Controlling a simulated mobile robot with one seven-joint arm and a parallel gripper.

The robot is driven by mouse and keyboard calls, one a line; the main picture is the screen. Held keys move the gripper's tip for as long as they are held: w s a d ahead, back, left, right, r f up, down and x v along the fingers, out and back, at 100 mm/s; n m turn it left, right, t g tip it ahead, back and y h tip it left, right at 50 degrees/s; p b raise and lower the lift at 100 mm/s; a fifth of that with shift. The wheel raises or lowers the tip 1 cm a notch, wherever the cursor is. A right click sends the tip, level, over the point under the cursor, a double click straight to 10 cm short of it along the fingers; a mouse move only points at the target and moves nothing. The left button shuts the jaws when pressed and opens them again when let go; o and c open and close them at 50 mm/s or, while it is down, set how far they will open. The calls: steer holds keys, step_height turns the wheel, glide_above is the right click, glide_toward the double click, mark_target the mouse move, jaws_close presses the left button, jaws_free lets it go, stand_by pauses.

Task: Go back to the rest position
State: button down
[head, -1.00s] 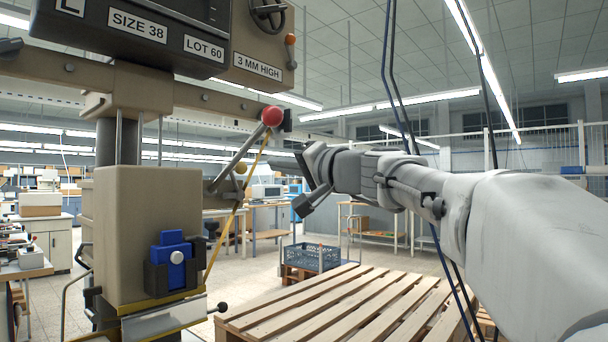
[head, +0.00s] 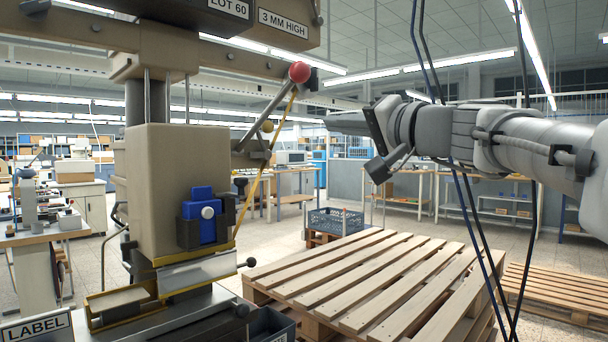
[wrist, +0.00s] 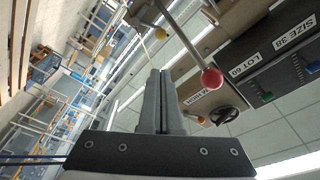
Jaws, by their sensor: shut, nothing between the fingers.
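My gripper (head: 347,122) is raised in the right half of the head view, pointing left toward the stamping press (head: 175,190). In the wrist view its two fingers (wrist: 160,75) lie side by side, shut with nothing between them. The press has a lever with a red ball (head: 299,72); the fingertips are to the right of and below this ball in the head view, with a visible gap in the picture. The red ball also shows in the wrist view (wrist: 211,78), to the right of the fingers. A blue block (head: 203,212) sits on the front of the press head.
A wooden pallet surface (head: 370,275) spreads below my arm. A blue-grey crate (head: 335,221) stands behind it. A label plate (head: 38,328) is at the lower left. Open floor and workbenches lie farther back.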

steer(key=s+a+f+g+h, duration=0.25)
steer(key=s+f, duration=0.25)
steer(key=f, duration=0.6)
steer(key=s+d+f+n+g+h, duration=0.1)
steer(key=s+d+f+g+h, duration=0.15)
steer(key=s+f, duration=0.6)
steer(key=s+d+f+n+g+h, duration=0.1)
steer(key=s+d+f+g+h, duration=0.25)
steer(key=f, duration=0.75)
steer(key=s+d+f+n+g+h, duration=0.1)
steer(key=s+d+f+h, duration=0.25)
steer(key=s+f, duration=0.55)
step_height(320, 180, up, 23)
steer(key=p, duration=2.4)
steer(key=shift+w+d, duration=0.2)
